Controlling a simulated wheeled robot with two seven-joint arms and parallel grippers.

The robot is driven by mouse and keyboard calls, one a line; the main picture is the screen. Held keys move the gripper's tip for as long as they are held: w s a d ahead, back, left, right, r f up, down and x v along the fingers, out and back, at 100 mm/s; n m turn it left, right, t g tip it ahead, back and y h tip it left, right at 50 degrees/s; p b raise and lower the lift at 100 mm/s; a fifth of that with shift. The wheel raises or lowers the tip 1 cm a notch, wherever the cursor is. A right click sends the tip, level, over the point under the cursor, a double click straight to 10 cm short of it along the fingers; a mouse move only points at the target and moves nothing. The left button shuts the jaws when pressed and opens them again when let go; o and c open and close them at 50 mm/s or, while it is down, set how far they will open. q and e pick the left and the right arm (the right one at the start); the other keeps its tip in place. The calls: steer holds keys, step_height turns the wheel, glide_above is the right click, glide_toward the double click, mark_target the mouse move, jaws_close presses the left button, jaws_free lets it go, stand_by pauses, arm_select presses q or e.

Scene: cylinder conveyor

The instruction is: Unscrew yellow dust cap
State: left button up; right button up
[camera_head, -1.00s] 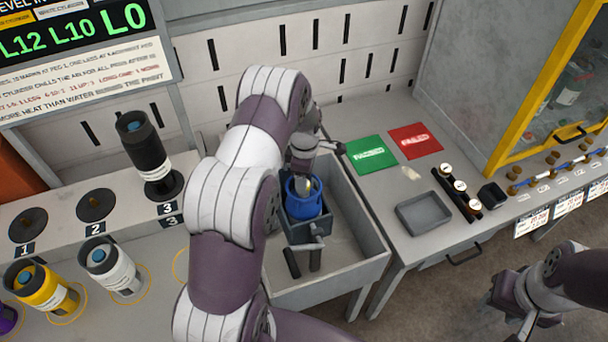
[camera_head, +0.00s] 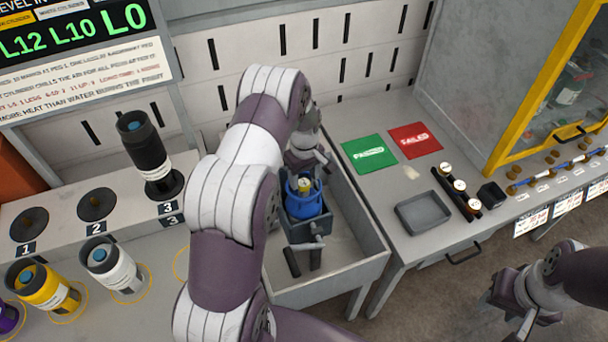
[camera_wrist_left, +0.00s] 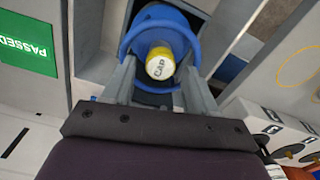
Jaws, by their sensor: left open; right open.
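The yellow dust cap (camera_head: 304,184), marked "CAP" in the left wrist view (camera_wrist_left: 160,66), sits on top of a blue gas cylinder (camera_head: 305,204). The cylinder stands upright in a grey clamp or holder (camera_head: 308,229) in the sink-like trough. In the left wrist view the cylinder's blue collar (camera_wrist_left: 132,38) rings the cap. My left gripper (camera_head: 308,163) is open and empty, just behind the cap in the head view. Its fingers (camera_wrist_left: 160,82) appear on either side of the cap; contact cannot be seen. My right gripper (camera_head: 510,308) is open at the lower right, away from the cylinder.
The grey trough (camera_head: 358,222) surrounds the holder. To its right, a table carries green PASSED (camera_head: 368,153) and red FAILED (camera_head: 415,140) mats, a grey tray (camera_head: 423,213) and gauges (camera_head: 460,185). Black (camera_head: 145,150), white (camera_head: 112,268) and yellow (camera_head: 42,288) cylinders stand at left.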

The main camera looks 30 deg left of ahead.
arm_select(q)
steer(key=m, duration=0.4)
steer(key=shift+m, duration=0.7)
steer(key=m, duration=0.6)
steer(key=shift+m, duration=0.9)
steer(key=m, duration=0.4)
